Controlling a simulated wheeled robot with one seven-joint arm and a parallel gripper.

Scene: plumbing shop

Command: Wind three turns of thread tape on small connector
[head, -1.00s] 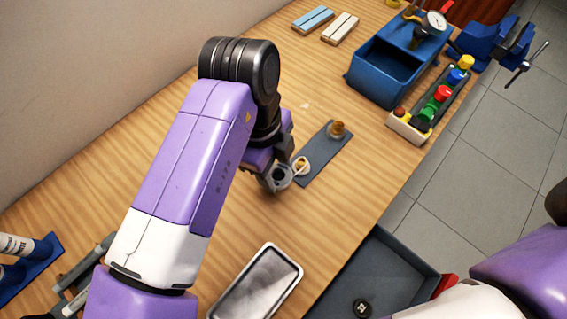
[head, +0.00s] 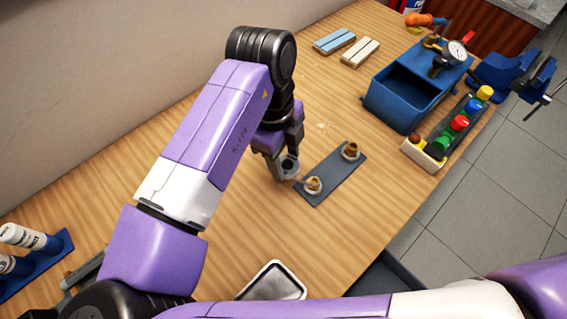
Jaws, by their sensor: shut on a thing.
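My gripper (head: 284,160) is shut on a grey ring-shaped roll (head: 289,168), which looks like the thread tape spool. It holds the roll just left of the nearer brass connector (head: 313,183), with a small gap visible between them. This connector stands upright on the near end of a dark grey strip (head: 331,178), with a pale band around its lower part. A second brass connector (head: 351,149) stands upright on the far end. I cannot tell surely which connector is smaller, nor count any tape turns. My wrist hides part of the fingers.
A blue open bin (head: 402,98) with a gauge (head: 457,52) behind it stands at the back right. A rack of coloured knobs (head: 440,150) is beside it. Pale blocks (head: 359,52) lie at the back. A light tray (head: 272,283) is in front.

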